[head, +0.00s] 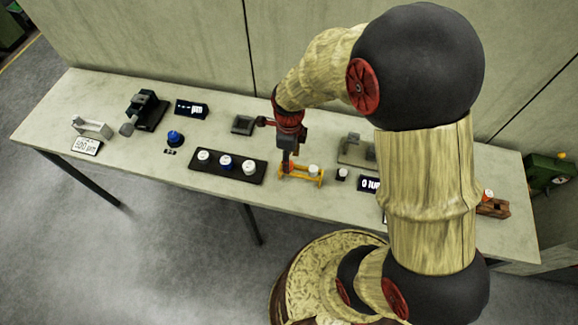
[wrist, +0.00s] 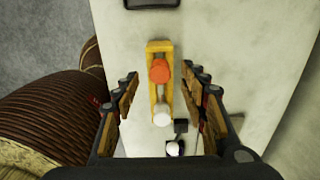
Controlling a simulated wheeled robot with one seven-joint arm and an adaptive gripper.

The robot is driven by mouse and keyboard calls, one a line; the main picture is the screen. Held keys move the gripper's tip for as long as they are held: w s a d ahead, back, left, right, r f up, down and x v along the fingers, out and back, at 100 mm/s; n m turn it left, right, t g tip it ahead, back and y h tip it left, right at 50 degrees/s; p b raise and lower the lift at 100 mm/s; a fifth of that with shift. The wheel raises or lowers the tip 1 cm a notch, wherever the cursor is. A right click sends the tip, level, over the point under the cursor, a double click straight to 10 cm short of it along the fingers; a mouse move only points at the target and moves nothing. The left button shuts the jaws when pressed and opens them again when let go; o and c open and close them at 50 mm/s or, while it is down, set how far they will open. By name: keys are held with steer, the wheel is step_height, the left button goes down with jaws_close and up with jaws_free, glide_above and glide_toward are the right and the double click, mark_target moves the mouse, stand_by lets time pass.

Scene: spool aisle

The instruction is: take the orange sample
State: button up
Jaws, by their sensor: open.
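A white-topped sample (wrist: 162,116) stands at the holder's near end. My gripper (wrist: 160,80) is open, with its fingers on the left and right sides of the holder in that view. In the head view my gripper (head: 289,160) points down over the left part of the yellow holder (head: 301,176) and hides the orange sample. The white-topped sample (head: 313,170) shows to its right. I cannot tell the fingers' exact height.
A small dark item with a white top (head: 342,174) stands to the right. A grey fixture (head: 357,152) and a display (head: 367,184) are close by. A wall runs behind the table.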

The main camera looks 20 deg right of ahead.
step_height(320, 180, down, 3)
steer(key=shift+r, duration=0.15)
steer(key=c, duration=1.1)
steer(key=shift+r, duration=0.1)
